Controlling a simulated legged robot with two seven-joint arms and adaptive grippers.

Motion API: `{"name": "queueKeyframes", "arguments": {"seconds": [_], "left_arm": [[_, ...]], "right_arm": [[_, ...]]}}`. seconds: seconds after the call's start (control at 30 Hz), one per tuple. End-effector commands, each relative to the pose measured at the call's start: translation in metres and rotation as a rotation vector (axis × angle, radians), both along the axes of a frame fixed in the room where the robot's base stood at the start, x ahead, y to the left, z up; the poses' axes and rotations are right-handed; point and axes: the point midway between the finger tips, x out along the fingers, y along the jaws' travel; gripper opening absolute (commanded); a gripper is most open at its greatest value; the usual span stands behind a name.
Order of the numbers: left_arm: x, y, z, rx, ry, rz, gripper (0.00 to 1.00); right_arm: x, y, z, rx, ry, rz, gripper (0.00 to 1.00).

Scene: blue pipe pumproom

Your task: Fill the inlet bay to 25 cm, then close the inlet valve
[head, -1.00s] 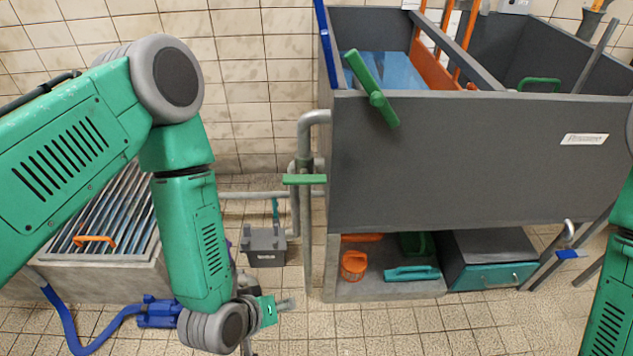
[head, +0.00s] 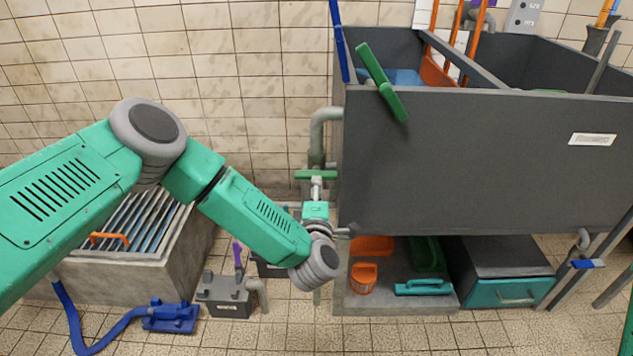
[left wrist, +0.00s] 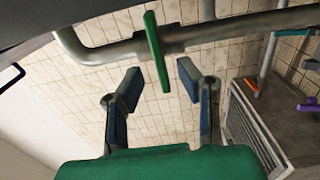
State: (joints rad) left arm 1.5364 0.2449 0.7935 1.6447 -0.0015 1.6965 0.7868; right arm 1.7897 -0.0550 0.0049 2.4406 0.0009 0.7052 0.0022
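A green valve handle (head: 308,175) sits on the grey pipe (head: 322,130) at the left side of the dark grey tank (head: 480,165). My left gripper (head: 317,184) is just below this handle. In the left wrist view, the two fingers of my left gripper (left wrist: 160,79) are spread apart, and the green handle (left wrist: 156,52) stands upright ahead of the gap between them. I cannot tell whether they touch. Blue water (head: 405,77) shows in the tank's left bay; its depth cannot be read. My right gripper is out of view.
A green lever (head: 382,82) is on the tank's front rim. Below the tank are an orange container (head: 363,278) and a teal drawer (head: 505,292). A grated concrete pit (head: 150,268), grey box (head: 225,297) and blue hose (head: 75,325) lie left. Floor is clear in front.

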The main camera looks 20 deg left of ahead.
Motion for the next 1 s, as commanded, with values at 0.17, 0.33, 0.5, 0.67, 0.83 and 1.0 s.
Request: {"name": "queueKeyframes", "arguments": {"seconds": [0.17, 0.33, 0.5, 0.67, 0.83, 1.0], "left_arm": [[0.032, 0.011, -0.001, 0.0, -0.003, 0.003, 0.31], [0.048, 0.016, -0.001, -0.002, -0.001, 0.001, 0.31], [0.053, 0.016, 0.0, -0.001, 0.001, 0.0, 0.31], [0.053, 0.016, 0.0, 0.0, 0.001, -0.001, 0.31], [0.052, 0.016, 0.0, -0.001, 0.002, -0.001, 0.0], [0.052, 0.015, 0.0, 0.016, 0.008, -0.003, 0.0]], "right_arm": [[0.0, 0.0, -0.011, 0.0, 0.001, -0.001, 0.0], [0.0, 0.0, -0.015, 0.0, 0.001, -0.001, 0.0], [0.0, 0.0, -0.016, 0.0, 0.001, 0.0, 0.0], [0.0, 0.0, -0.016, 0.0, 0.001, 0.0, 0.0], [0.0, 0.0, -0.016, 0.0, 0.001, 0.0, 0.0], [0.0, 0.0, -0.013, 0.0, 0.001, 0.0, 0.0]]}}
